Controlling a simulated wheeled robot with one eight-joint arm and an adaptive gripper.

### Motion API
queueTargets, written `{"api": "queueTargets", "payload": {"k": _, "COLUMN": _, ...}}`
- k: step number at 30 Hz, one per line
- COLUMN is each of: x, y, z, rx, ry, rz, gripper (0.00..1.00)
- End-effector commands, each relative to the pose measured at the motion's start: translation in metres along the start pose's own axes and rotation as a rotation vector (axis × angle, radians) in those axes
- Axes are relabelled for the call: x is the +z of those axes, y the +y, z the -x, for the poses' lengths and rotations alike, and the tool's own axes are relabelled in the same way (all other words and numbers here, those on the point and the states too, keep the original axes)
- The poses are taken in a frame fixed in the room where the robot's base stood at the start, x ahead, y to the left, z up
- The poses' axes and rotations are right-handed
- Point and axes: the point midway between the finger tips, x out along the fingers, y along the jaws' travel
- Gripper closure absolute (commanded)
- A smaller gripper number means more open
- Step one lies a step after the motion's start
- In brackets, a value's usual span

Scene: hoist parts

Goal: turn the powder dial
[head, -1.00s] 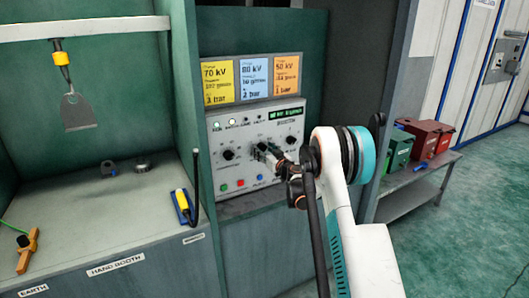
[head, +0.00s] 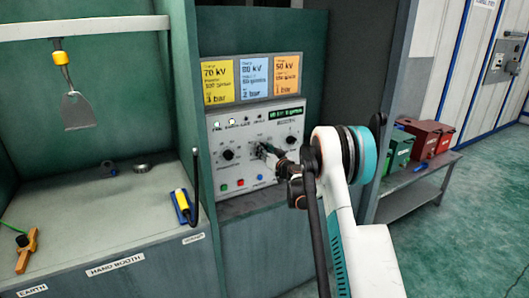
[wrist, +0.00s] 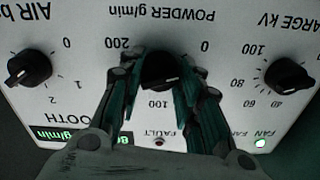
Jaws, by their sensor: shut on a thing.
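The powder dial (wrist: 160,70) is a black knob in the middle of the control panel (head: 230,200). In the wrist view the panel is upside down, and the dial sits under the "POWDER g/min" label with a scale from 0 to 200. My gripper (wrist: 160,82) is shut on the dial, with one dark green finger on each side of it. In the head view my gripper (head: 263,151) reaches the panel's middle knob from the right and mostly hides it. The panel's green display (head: 286,114) is lit, but its digits are too small to read surely.
The charge dial (wrist: 290,75) and the air dial (wrist: 29,68) flank the powder dial. Coloured buttons (head: 240,183) lie below. Yellow, blue and orange cards (head: 252,80) hang above. A booth with a hanging plate (head: 76,110) is at the left.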

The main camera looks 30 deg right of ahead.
Motion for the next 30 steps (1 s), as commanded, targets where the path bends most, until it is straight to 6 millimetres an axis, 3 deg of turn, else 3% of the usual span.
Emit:
{"api": "queueTargets", "payload": {"k": 18, "x": 0.0005, "y": 0.0003, "z": 0.0000, "rx": 0.000, "ry": 0.000, "rz": -0.563, "gripper": 0.92}}
{"api": "queueTargets", "payload": {"k": 30, "x": 0.0000, "y": 0.0003, "z": 0.0000, "rx": 0.000, "ry": 0.000, "rz": -0.796, "gripper": 0.92}}
